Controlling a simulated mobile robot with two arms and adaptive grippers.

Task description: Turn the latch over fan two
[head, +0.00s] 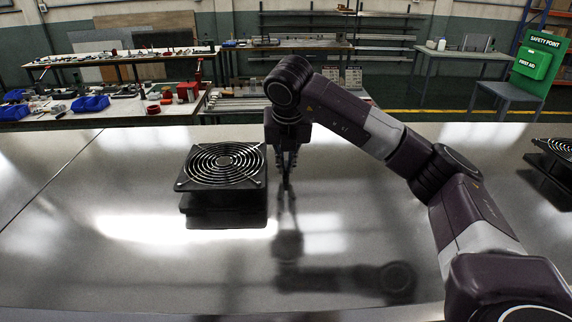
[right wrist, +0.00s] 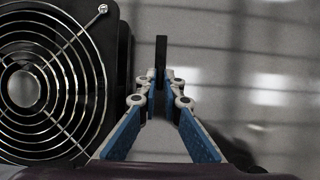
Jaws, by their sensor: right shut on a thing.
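A black fan with a round chrome wire guard (head: 222,165) sits on the shiny metal top, left of my right gripper. It also fills the left side of the right wrist view (right wrist: 50,85). My right gripper (head: 286,175) points down just right of this fan. In the right wrist view its blue-padded fingers (right wrist: 161,80) are close together, shut on a slim dark bar, the latch (right wrist: 161,52). The latch stands out beyond the fingertips, beside the fan's housing. Its base is hidden. No label shows which fan is number two. My left gripper is not in view.
A second fan (head: 560,148) is cut off at the right edge. The metal top (head: 120,250) is clear in front and left. Behind are workbenches with blue bins (head: 90,103) and a green first aid board (head: 538,63).

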